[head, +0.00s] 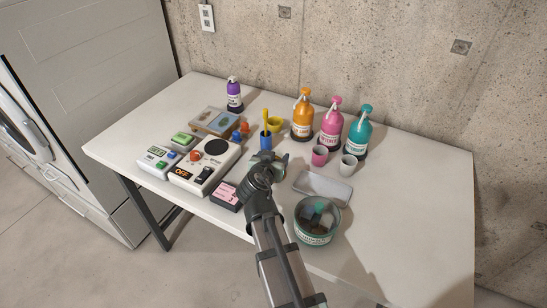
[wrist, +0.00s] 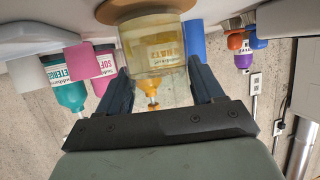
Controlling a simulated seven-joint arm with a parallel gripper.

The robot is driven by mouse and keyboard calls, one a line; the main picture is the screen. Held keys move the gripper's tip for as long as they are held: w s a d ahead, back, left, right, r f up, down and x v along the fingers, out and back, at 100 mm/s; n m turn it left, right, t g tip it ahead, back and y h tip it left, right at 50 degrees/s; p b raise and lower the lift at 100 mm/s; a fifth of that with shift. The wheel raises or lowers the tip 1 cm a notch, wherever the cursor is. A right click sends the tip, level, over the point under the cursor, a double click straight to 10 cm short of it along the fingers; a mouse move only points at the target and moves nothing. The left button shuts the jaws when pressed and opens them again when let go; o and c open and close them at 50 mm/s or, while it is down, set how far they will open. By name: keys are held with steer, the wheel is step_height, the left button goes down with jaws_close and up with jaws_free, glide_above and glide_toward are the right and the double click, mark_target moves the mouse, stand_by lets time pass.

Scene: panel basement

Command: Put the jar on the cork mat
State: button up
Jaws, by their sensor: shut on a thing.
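In the wrist view, which is upside down, my gripper (wrist: 160,85) is shut on a clear, yellowish jar (wrist: 152,52) with a pale label, one finger on each side. A round brown disc (wrist: 112,12), which looks like the cork mat, shows at the jar's table-side end and reaches past it to the left. I cannot tell whether the jar touches it or is just above it. In the head view my gripper (head: 275,161) is low over the middle of the table; jar and mat are hidden there.
Right are a grey tray (head: 322,188) and a round teal-rimmed container (head: 316,238). Left are devices and boxes. The table's right end is clear.

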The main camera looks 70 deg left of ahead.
steer(key=shift+f, duration=0.15)
steer(key=o, duration=1.2)
steer(key=shift+s+d+r, duration=0.15)
steer(key=shift+d+r, duration=0.1)
steer(key=v, duration=1.1)
steer(key=shift+d, duration=0.15)
steer(key=shift+s+r, duration=0.1)
